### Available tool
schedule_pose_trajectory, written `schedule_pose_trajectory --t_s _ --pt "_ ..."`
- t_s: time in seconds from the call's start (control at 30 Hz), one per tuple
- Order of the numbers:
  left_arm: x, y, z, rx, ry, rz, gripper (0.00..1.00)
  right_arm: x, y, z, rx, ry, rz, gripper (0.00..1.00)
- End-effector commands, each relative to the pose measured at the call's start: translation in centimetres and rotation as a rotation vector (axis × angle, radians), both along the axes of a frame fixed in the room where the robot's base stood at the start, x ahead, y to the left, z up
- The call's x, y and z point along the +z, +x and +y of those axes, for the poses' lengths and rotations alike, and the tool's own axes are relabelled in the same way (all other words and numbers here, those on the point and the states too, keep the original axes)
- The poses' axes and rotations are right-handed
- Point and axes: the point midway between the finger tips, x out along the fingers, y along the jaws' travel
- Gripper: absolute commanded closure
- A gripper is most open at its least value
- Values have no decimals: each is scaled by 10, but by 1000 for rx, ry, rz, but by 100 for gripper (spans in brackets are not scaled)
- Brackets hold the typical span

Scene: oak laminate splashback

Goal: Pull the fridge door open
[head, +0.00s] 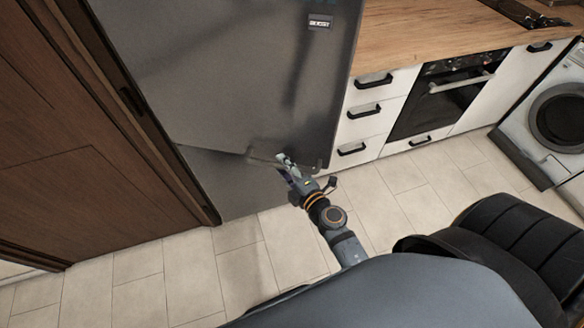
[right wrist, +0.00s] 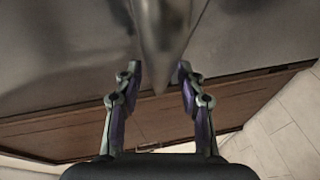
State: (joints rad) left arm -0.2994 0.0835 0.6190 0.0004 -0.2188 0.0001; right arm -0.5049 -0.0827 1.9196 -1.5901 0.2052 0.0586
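The fridge is a tall dark grey unit with a large upper door (head: 230,75) and a lower door (head: 225,180). The upper door looks shut or nearly so; I cannot tell if there is a gap. A grey metal handle (head: 262,159) sits near the upper door's bottom edge. My right gripper (head: 284,160) is at this handle. In the right wrist view, the handle (right wrist: 160,45) comes down between the two spread fingertips of the right gripper (right wrist: 159,72). I see no clear grip on it. My left gripper is out of view.
A brown wooden door (head: 70,130) stands left of the fridge. White drawers (head: 360,125) and an oven (head: 435,100) under a wooden worktop (head: 430,30) are on the right, then a washing machine (head: 555,115). The tiled floor (head: 200,275) before the fridge is clear.

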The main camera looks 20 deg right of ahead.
Motion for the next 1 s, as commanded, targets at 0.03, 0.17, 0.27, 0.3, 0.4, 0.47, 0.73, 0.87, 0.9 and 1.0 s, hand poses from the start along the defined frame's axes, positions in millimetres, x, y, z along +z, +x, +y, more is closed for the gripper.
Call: schedule_pose_trajectory --t_s 0.03,0.17,0.27,0.3,0.4,0.47,0.73,0.87,0.9,1.0 --pt "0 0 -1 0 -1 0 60 0 -10 -2 1 -1 4 61" --pt "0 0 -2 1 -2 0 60 4 -43 -7 1 -1 6 61" --pt "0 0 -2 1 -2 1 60 8 -65 -11 1 0 6 61" --pt "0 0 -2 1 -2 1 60 9 -72 -13 2 0 6 61" --pt "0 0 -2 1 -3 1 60 11 -87 -15 1 0 5 61" --pt "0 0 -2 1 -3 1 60 12 -94 -16 3 0 5 61" --pt "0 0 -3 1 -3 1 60 16 -108 -19 1 -1 1 61" --pt "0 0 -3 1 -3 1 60 16 -108 -19 0 -1 1 61" --pt "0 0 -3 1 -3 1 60 16 -108 -19 0 -1 1 61" --pt "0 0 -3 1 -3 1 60 14 -108 -20 -1 1 4 67"
